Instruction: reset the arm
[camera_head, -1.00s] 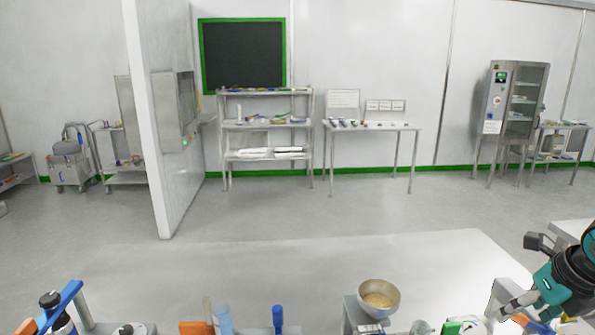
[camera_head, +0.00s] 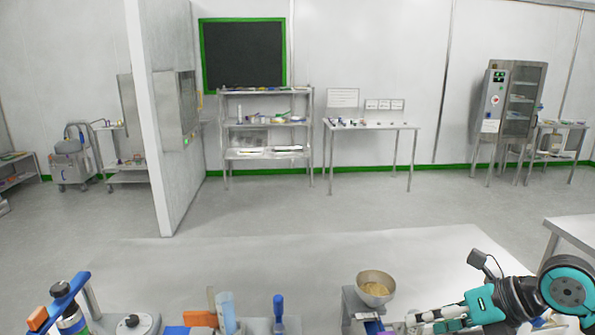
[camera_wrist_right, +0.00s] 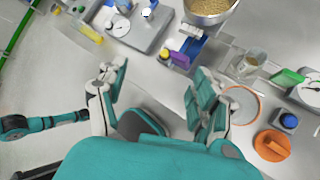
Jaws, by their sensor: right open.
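My right gripper (camera_head: 412,322) reaches in from the right, low over the front of the bench, with its fingers pointing left. In the right wrist view its two teal-padded fingers (camera_wrist_right: 160,80) stand wide apart with nothing between them. A metal bowl of tan granules (camera_head: 375,288) stands on a grey stand just beyond the fingertips; it also shows at the top of the right wrist view (camera_wrist_right: 210,8). My left gripper is not seen in the head view.
The white bench (camera_head: 300,255) is clear at the back. A clear cylinder (camera_head: 226,312), a blue-handled item (camera_head: 278,308) and a blue-armed stand (camera_head: 62,300) line its front. The right wrist view shows a beaker (camera_wrist_right: 252,62) and an orange knob (camera_wrist_right: 272,145) near the fingers.

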